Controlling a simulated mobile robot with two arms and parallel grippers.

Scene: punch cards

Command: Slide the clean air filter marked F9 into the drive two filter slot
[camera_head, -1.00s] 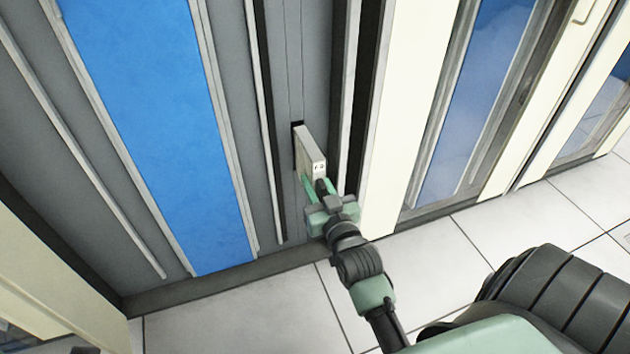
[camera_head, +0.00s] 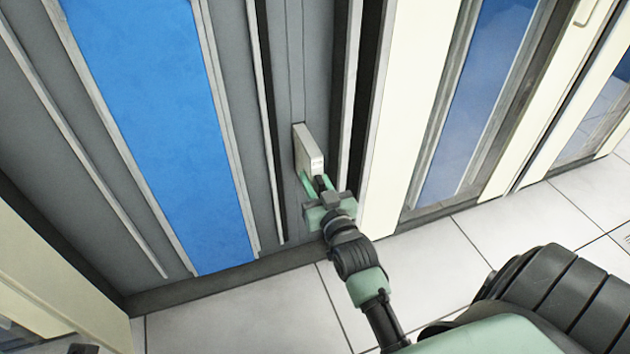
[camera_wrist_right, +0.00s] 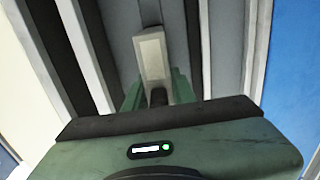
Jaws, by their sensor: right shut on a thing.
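The air filter (camera_head: 308,147) is a thin, pale grey block at the grey cabinet front in the head view. Its near edge carries a small dark mark, too small to read. My right gripper (camera_head: 313,182) is shut on the near end of the filter. The filter's far end is at the cabinet face, where the slot opening is hidden behind it. In the right wrist view the filter (camera_wrist_right: 152,55) stands out between the green fingers (camera_wrist_right: 156,97). My left gripper is not in view.
A blue panel (camera_head: 160,120) lies left of the filter. Upright rails (camera_head: 349,95) flank the filter, and a cream door frame (camera_head: 405,110) stands to the right. The white tiled floor (camera_head: 240,310) below is clear.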

